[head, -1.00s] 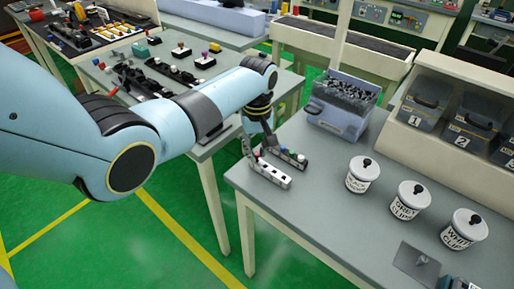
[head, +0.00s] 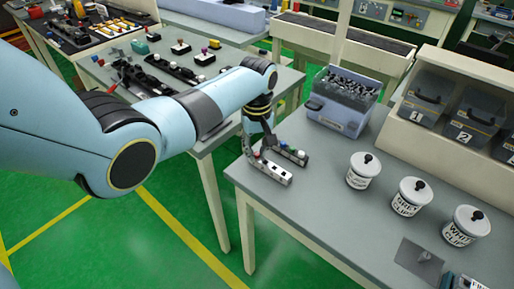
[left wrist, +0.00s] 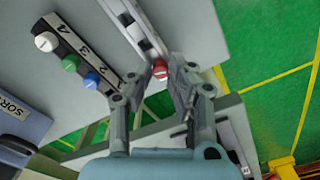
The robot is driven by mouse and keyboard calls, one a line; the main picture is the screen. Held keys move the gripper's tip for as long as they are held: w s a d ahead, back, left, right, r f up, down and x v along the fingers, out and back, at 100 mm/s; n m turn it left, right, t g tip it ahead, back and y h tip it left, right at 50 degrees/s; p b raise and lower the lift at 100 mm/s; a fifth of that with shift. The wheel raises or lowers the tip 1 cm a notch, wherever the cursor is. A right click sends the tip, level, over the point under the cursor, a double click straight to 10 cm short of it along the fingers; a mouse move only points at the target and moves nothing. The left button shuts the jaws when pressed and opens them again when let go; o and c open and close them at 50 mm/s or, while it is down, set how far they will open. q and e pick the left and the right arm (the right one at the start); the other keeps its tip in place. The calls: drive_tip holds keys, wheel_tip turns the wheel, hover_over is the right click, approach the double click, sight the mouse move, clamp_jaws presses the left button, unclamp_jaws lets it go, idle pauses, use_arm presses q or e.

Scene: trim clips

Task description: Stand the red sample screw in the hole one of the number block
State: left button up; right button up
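The red screw (left wrist: 159,70) shows as a red head in the left wrist view, at the near end of a pale block with holes (left wrist: 132,28). My left gripper (left wrist: 161,66) has a fingertip on each side of it; I cannot tell whether they press on it. My right gripper is not in view.
A grey bin of dark clips (head: 342,102) stands behind the blocks. White lidded pots (head: 363,171) stand to the right, before a rack of numbered bins (head: 423,101).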

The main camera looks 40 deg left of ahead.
use_arm(q)
drive_tip(key=o, duration=0.4)
wheel_tip(320, 180, up, 12)
idle(0.5)
idle(0.3)
